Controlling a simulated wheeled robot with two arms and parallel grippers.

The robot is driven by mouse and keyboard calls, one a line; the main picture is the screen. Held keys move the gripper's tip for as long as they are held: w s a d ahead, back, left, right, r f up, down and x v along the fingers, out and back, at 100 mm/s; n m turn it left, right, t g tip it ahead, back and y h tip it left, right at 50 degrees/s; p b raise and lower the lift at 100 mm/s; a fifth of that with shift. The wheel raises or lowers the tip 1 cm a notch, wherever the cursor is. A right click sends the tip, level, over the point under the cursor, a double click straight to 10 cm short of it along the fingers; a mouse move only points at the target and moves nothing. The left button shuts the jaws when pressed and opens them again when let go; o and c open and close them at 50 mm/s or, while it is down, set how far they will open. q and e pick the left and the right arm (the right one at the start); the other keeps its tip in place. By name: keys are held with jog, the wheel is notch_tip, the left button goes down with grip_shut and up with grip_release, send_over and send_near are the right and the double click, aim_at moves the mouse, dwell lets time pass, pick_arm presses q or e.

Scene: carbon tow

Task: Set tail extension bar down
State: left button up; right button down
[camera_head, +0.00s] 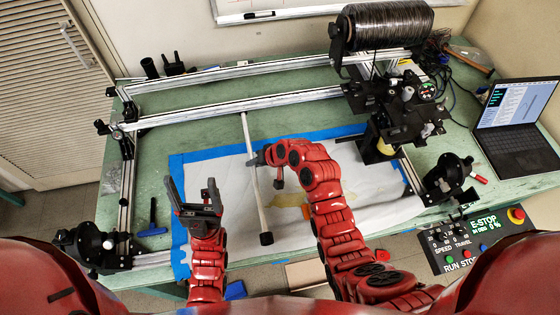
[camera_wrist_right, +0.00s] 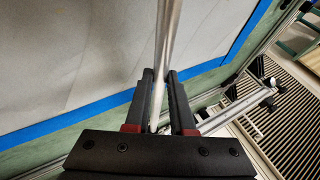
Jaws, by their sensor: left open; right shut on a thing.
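The tail extension bar (camera_head: 257,193) is a thin pale metal rod with a black end cap. In the head view it runs from the frame's lower rail down to the cap near the mat's front. My right gripper (camera_head: 262,160) is shut on the bar around its middle. In the right wrist view the bar (camera_wrist_right: 166,60) passes between the fingers of the same gripper (camera_wrist_right: 163,85). My left gripper (camera_head: 194,192) is open and empty, fingers pointing up, to the left of the bar. I cannot tell whether the bar touches the mat.
A white mat edged with blue tape (camera_head: 215,157) lies on the green table. An aluminium rail frame (camera_head: 235,105) surrounds it, with a winding head (camera_head: 405,110) at right. A blue-handled tool (camera_head: 152,218) lies at left. A laptop (camera_head: 518,115) and an E-stop panel (camera_head: 475,240) stand at right.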

jog(key=d, duration=0.1)
jog(key=w+d, duration=0.1)
jog(key=d, duration=0.1)
jog(key=shift+d, duration=0.1)
jog(key=shift+w+d, duration=0.15)
jog(key=shift+d, duration=0.5)
jog(key=d, duration=0.1)
jog(key=d+b, duration=0.1)
jog(key=d+f, duration=0.1)
jog(key=shift+w+d, duration=0.3)
jog(key=shift+d, duration=0.1)
jog(key=shift+f+b, duration=0.25)
jog(key=shift+b, duration=0.1)
jog(key=shift+a, duration=0.1)
